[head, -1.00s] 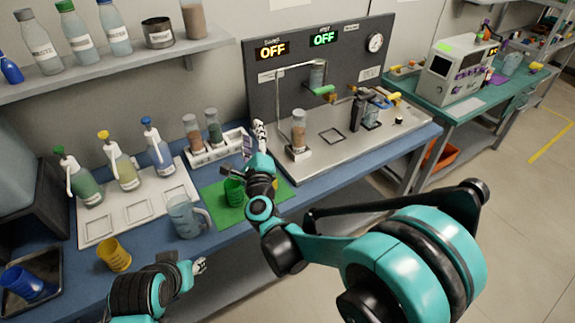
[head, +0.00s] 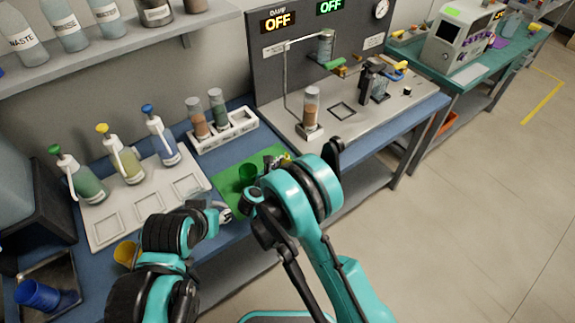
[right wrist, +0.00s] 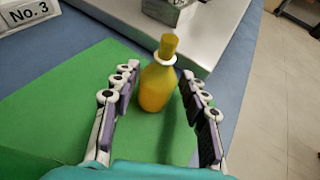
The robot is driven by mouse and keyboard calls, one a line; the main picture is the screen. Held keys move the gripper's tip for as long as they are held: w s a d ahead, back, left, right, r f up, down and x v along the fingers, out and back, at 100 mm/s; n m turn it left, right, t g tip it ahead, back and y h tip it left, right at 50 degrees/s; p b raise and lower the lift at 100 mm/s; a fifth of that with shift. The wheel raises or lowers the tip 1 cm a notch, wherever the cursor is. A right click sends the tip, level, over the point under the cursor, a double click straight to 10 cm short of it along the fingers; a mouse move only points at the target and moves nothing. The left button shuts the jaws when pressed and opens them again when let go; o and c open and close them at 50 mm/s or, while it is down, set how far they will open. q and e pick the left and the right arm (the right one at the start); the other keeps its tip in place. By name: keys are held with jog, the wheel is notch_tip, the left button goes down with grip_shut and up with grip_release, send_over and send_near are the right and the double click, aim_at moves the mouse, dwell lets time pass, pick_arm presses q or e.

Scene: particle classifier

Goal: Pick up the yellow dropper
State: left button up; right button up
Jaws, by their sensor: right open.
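The yellow dropper (right wrist: 157,88) is a small yellow bottle with a yellow top and a white ring at its neck. It stands on the green mat (right wrist: 60,115). In the right wrist view it is between the fingers of my right gripper (right wrist: 158,82), which is open, with a gap on both sides. In the head view only a bit of yellow (head: 286,160) shows beside my right arm, which hides most of that gripper. My left gripper (head: 223,211) is at the mat's left edge, and its jaw state is unclear.
A white tray (head: 110,228) with several squeeze bottles is at the left. A white rack (head: 238,127) with two jars and a metal work plate (head: 350,110) lie behind.

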jog(key=b+x, duration=0.1)
jog(key=x, duration=0.3)
jog(key=shift+w+f, duration=0.15)
jog(key=shift+w, duration=0.1)
jog(key=c, duration=0.8)
jog(key=shift+c, duration=0.3)
